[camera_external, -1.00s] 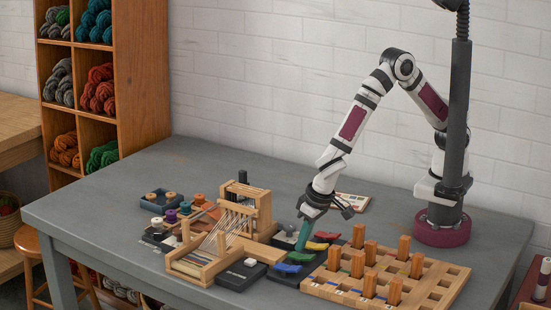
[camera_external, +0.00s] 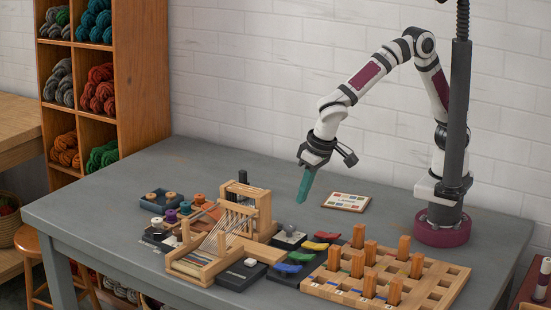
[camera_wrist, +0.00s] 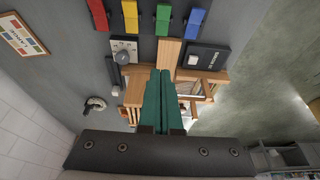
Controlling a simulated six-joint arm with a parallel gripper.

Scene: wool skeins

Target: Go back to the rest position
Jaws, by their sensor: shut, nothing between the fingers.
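My gripper (camera_external: 303,198) is raised above the grey table in the external view, with its teal fingers pointing down and slightly left. The fingers are together with nothing between them; in the wrist view the closed teal fingers (camera_wrist: 158,95) reach up from the bottom middle. The gripper is above and behind the row of coloured levers (camera_external: 300,254), apart from everything on the table.
A small wooden loom (camera_external: 222,235) stands left of my gripper. A wooden peg board (camera_external: 425,289) with orange pegs is at the front right. A framed card (camera_external: 346,202) lies flat behind. The rear left of the table (camera_external: 185,160) is clear.

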